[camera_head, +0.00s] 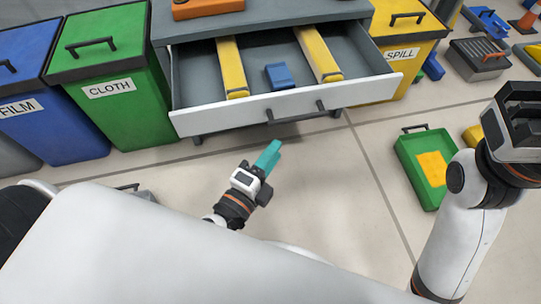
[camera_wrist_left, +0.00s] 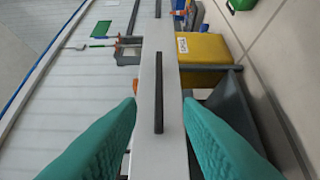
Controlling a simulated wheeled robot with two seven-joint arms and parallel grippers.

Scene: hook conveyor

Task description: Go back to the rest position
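My left gripper (camera_head: 268,158) hangs in front of the open drawer, below and apart from its dark handle (camera_head: 297,114) in the head view. In the left wrist view its two teal fingers (camera_wrist_left: 160,110) stand wide apart with nothing held between them. The white drawer front (camera_wrist_left: 150,150) and the dark handle (camera_wrist_left: 158,92) show beyond and between the fingers. My right arm rises at the right edge of the head view; its dark gripper (camera_head: 522,122) is seen from behind, and its fingers cannot be made out.
The pulled-out drawer (camera_head: 215,117) holds a blue block (camera_head: 280,76) and two yellow bars. A green CLOTH bin (camera_head: 115,105), a blue FILM bin (camera_head: 40,125) and a yellow SPILL bin (camera_head: 410,50) flank it. A green tray (camera_head: 408,160) lies on the floor at right. Floor before the drawer is clear.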

